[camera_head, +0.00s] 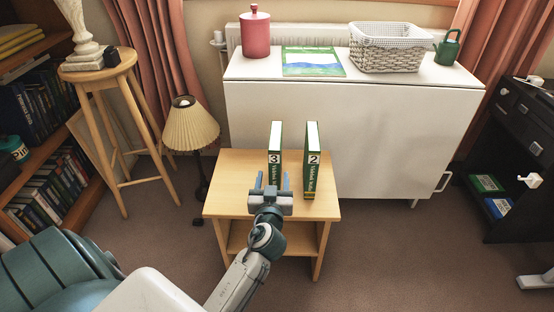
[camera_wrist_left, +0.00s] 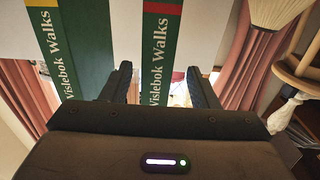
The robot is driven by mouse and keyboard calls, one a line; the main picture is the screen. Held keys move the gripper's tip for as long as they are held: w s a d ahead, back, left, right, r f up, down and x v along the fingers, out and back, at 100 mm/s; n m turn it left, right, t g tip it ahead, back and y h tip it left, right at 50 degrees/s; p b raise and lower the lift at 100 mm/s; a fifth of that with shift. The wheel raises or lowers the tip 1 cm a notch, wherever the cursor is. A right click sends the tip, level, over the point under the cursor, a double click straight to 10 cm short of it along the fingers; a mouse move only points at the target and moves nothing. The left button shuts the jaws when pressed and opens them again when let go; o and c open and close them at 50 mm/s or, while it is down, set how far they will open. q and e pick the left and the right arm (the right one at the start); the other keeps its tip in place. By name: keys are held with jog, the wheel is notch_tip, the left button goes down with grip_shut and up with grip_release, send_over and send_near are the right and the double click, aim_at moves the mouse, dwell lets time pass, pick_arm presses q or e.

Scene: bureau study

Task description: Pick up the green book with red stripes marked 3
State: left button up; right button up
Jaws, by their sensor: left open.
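The green book marked 3 (camera_head: 275,150) stands upright on a small wooden table, spine toward me. In the left wrist view its green spine with red bands (camera_wrist_left: 161,50) shows between the two fingers. A second green book, marked 2 (camera_head: 312,160), stands upright to its right with a gap between; its yellow-banded spine is at the left of the wrist view (camera_wrist_left: 78,50). My left gripper (camera_head: 272,179) is open at the lower spine of book 3, one finger to each side in the picture. I cannot tell whether it touches the book. My right gripper is not in view.
The small wooden table (camera_head: 230,185) has bare top left of the books. A white cabinet (camera_head: 380,130) stands behind, bearing a red jar (camera_head: 255,35), a basket (camera_head: 388,50) and a green watering can (camera_head: 447,48). A lamp (camera_head: 190,128) and a stool (camera_head: 98,72) are at left.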

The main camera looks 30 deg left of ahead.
pick_arm(q)
jog(key=x, duration=0.6)
jog(key=shift+d+f, duration=0.15)
grip_shut()
